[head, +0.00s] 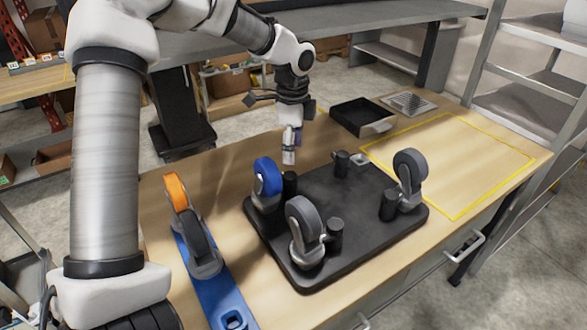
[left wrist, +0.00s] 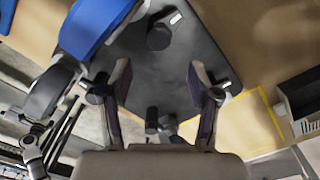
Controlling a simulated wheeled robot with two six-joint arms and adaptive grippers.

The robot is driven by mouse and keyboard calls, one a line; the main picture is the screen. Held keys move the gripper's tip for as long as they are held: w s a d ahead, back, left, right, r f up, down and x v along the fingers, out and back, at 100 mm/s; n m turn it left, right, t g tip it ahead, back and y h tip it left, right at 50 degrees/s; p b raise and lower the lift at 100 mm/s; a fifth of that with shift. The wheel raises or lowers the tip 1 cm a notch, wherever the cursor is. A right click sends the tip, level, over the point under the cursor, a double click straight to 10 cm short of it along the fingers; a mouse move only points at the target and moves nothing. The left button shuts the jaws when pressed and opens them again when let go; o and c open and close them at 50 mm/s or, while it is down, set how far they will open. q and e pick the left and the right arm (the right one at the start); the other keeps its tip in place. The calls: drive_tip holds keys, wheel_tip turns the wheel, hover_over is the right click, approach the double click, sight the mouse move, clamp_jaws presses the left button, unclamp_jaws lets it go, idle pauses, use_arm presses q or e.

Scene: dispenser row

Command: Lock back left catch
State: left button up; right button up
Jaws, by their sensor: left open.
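A black base plate (head: 335,270) lies on the wooden bench. It carries a blue-wheeled caster (head: 266,178) at its left corner, two grey-wheeled casters (head: 304,220) (head: 410,168) at its front and right corners, and short black posts. The back corner has a post (head: 342,162) and a small pale fitting (head: 360,159), but no wheel. In the left wrist view a post (left wrist: 158,36) stands beside a small light-tipped piece (left wrist: 175,18); I cannot tell whether this is the catch or its position. My left gripper (head: 289,157) points down above the plate's back left edge, open and empty.
A blue rack (head: 212,290) with an orange wheel (head: 176,190) and a dark wheel stands left of the plate. A black tray (head: 360,117) and a grey grate (head: 408,103) lie behind. The yellow-outlined area (head: 450,165) on the right is clear.

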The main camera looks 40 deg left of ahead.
sight(293, 176)
use_arm(q)
wheel_tip(293, 176, down, 8)
drive_tip(key=shift+r+p, duration=0.15)
drive_tip(key=shift+p, duration=0.3)
drive_tip(key=shift+s, duration=0.1)
drive_tip(key=shift+c, duration=0.4)
drive_tip(key=shift+d, duration=0.1)
drive_tip(key=c, duration=1.1)
